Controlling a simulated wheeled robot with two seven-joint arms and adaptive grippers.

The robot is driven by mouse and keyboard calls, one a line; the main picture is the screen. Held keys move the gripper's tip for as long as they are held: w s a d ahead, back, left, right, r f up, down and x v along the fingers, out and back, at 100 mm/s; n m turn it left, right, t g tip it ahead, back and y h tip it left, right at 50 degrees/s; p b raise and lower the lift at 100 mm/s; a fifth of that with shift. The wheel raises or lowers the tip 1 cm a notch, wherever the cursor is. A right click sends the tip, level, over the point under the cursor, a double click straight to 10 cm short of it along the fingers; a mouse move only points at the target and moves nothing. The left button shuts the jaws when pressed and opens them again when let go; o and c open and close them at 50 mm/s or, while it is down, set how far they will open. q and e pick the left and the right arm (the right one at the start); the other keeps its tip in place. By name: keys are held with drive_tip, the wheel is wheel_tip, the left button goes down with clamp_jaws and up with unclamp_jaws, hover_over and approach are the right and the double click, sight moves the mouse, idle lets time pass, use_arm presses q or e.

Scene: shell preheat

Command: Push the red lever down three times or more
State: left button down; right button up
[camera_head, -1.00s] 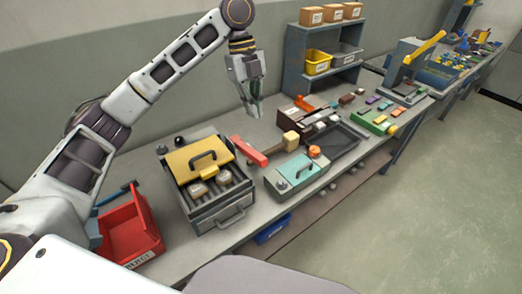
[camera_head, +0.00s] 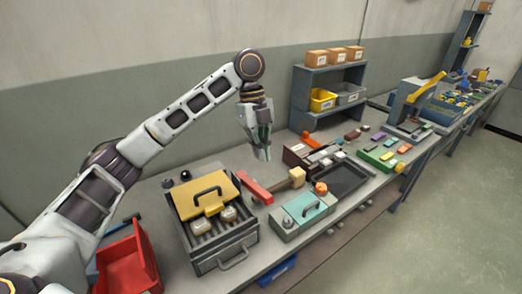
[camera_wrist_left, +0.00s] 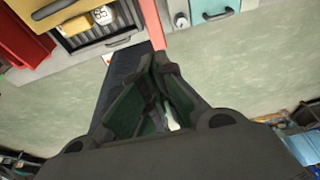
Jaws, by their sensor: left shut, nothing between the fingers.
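The red lever (camera_head: 255,188) is a flat red bar that sticks out beside the right side of a grey heater box (camera_head: 222,250) with a yellow lid. In the left wrist view the red lever (camera_wrist_left: 152,22) shows at the top, just beyond my fingers. My left gripper (camera_head: 263,156) is shut and empty, pointing down, and looks above and behind the lever. It appears apart from the lever. In the left wrist view its dark fingers (camera_wrist_left: 160,95) are together. My right gripper is in neither view.
A red bin (camera_head: 128,264) stands left of the heater. A wooden-headed mallet (camera_head: 296,176) is close by. A shelf (camera_head: 305,88) stands behind.

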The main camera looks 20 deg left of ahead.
use_arm(q)
approach(268, 196)
drive_tip(key=x, duration=0.5)
drive_tip(key=shift+w+f, duration=0.1)
drive_tip(key=shift+d+f, duration=0.1)
drive_tip(key=shift+f, duration=0.55)
drive_tip(key=shift+d+f, duration=0.1)
drive_tip(key=shift+f, duration=0.2)
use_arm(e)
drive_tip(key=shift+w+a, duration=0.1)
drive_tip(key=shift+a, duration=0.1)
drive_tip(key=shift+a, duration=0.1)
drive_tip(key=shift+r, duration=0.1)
